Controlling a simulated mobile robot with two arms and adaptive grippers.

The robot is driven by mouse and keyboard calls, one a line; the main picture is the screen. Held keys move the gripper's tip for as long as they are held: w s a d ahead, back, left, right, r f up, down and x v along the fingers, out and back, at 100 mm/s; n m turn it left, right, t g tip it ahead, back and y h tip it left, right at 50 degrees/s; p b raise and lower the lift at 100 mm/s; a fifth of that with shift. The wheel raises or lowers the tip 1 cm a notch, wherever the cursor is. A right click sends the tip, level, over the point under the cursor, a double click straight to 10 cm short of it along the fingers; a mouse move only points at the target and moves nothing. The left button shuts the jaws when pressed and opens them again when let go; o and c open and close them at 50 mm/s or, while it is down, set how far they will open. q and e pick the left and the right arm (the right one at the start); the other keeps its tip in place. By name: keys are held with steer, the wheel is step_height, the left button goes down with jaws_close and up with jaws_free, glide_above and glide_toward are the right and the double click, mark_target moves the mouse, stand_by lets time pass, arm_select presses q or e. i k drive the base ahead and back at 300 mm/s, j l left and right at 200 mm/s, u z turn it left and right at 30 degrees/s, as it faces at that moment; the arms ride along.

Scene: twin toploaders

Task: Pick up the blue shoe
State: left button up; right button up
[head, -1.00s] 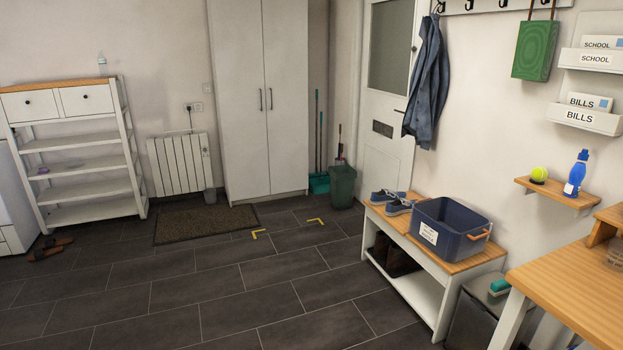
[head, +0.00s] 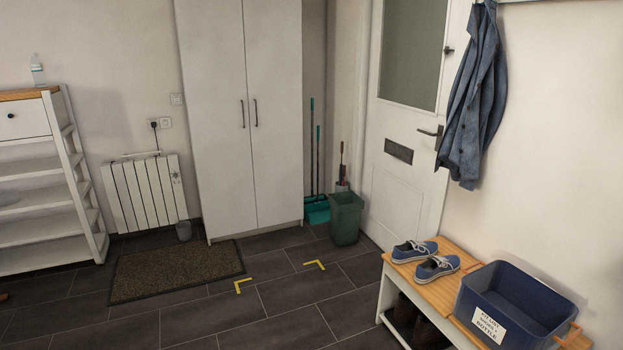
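A pair of blue shoes with pale soles sits on the wooden top of the white bench at the right. The farther blue shoe (head: 414,250) stands near the bench's far end. The nearer blue shoe (head: 437,267) stands beside it, closer to the blue crate. Neither of my grippers shows in the head view.
A blue crate (head: 521,305) with a white label stands on the bench (head: 466,308), right of the shoes. Dark boots (head: 428,332) sit under the bench top. A green bin (head: 345,218) stands by the door. A brown mat (head: 177,270) and open tiled floor lie left of the bench.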

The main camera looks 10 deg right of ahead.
mark_target(413, 250)
steer(key=i+j+z, duration=0.1)
steer(key=i+z, duration=0.4)
steer(key=i+j+z, duration=0.45)
steer(key=i, duration=0.15)
steer(key=i+j+z, duration=0.5)
steer(key=k+l, duration=0.05)
steer(key=l, duration=0.05)
